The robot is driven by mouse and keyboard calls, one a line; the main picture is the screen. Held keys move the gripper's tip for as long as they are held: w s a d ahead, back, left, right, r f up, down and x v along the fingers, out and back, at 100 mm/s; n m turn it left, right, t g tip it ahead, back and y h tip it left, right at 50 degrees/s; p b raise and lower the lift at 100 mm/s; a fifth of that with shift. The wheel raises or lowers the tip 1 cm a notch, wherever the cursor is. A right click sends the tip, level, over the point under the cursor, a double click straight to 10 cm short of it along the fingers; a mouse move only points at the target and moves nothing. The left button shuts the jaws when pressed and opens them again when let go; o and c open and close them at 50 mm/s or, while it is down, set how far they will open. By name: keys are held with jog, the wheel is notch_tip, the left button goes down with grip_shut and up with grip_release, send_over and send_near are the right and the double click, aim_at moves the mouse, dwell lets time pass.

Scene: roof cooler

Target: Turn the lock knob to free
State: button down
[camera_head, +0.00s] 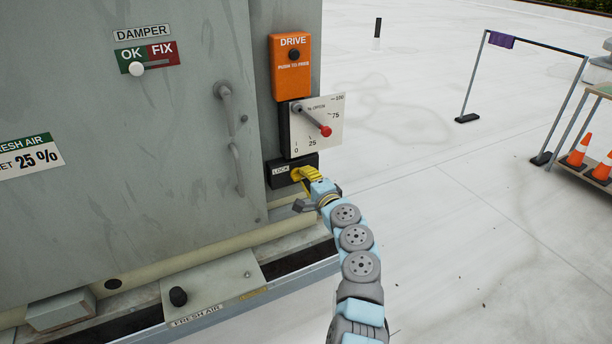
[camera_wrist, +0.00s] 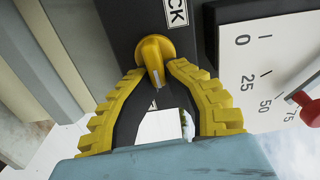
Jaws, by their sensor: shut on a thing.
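The yellow lock knob (camera_wrist: 155,58) sits on the black LOCK plate (camera_head: 281,178) at the lower right edge of the grey cabinet. In the wrist view the knob is between the two yellow fingertips of my gripper (camera_wrist: 155,68), which are closed on it from both sides. A white line shows on the knob's grip. In the head view my gripper (camera_head: 302,174) covers the knob and the right part of the plate. The plate's marks for the knob positions are mostly hidden. I cannot tell which position the knob is in.
Above the plate is a "% OPEN" dial (camera_head: 331,125) with a red-tipped lever (camera_head: 312,120), close to my gripper. The orange DRIVE box (camera_head: 290,66) is above that. Grey handles (camera_head: 237,168) stand out at the left.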

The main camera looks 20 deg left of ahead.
jog(key=shift+a+f, duration=0.1)
jog(key=shift+f, duration=0.2)
jog(key=c, duration=1.2)
grip_release()
jog(key=shift+o, duration=0.5)
jog(key=shift+a+r, duration=0.15)
jog(key=shift+r, duration=0.1)
jog(key=v, duration=1.2)
jog(key=shift+w+r, duration=0.1)
